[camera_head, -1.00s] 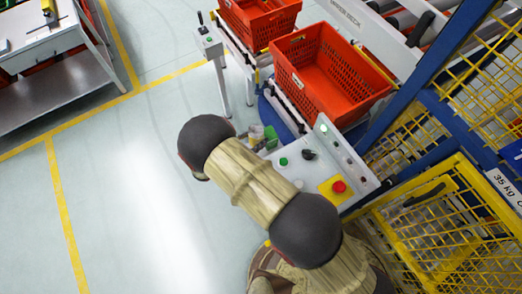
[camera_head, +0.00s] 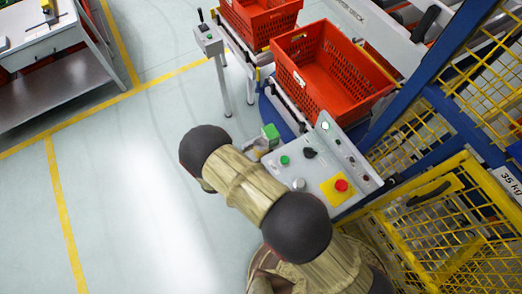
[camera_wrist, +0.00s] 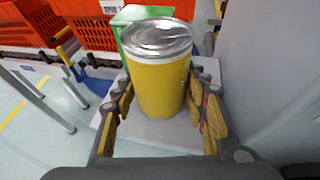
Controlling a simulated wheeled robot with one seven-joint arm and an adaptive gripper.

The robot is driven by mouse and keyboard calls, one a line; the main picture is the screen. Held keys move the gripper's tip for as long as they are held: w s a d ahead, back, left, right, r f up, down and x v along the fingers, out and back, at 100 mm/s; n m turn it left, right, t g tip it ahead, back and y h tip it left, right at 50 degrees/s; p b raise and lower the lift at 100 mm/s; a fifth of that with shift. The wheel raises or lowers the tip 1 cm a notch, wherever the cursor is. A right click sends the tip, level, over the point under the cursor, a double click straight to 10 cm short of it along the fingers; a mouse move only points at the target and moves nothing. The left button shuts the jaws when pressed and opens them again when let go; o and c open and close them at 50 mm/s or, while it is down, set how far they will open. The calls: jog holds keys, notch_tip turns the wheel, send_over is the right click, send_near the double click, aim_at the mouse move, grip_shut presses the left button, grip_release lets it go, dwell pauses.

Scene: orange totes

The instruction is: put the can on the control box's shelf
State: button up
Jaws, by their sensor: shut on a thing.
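The can (camera_wrist: 160,88) is yellow with a silver lid and stands upright between the fingers of my gripper (camera_wrist: 160,108) in the wrist view. The gripper is shut on it. A light grey shelf (camera_wrist: 140,138) lies beneath the can; I cannot tell whether the can's base touches it. The control box (camera_head: 318,165) has a sloping panel with green, black and red controls. In the head view my gripper is mostly hidden behind my arm at the box's left edge, and I cannot make out the can there.
An orange tote (camera_head: 325,75) stands behind the box. Yellow mesh fencing (camera_head: 435,225) is at the right. Open floor lies left.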

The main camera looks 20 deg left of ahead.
jog(key=shift+f, duration=0.2)
jog(key=o, duration=1.5)
jog(key=shift+c, duration=0.2)
jog(key=shift+r, duration=0.15)
jog(key=shift+s+a+r, duration=0.1)
jog(key=shift+r, duration=0.05)
jog(key=v, duration=1.1)
jog(key=shift+s+r+b, duration=0.2)
jog(key=shift+s+b, duration=0.1)
jog(key=shift+a, duration=0.2)
